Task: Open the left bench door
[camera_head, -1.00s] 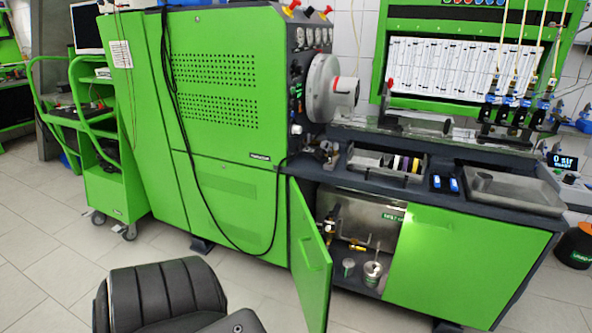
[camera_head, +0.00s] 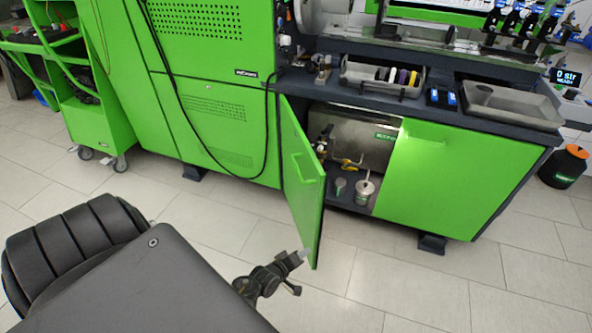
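The left bench door (camera_head: 303,180) is a green panel. It stands swung outward from the bench, hinged on its left side, with a green handle (camera_head: 309,167) on the face toward me. Beside it the cabinet interior (camera_head: 375,140) shows. My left gripper (camera_head: 303,256) reaches in from the lower left, its tip near the door's bottom corner in the picture. I cannot tell whether it touches the door or whether its fingers are open or shut. My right gripper is not in view.
The right bench door (camera_head: 440,180) is shut. Metal containers (camera_head: 362,194) and fittings stand inside the open cabinet. A black hose (camera_head: 240,172) hangs down the green machine. A green trolley (camera_head: 100,115) stands at the left. The tiled floor (camera_head: 400,285) in front is clear.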

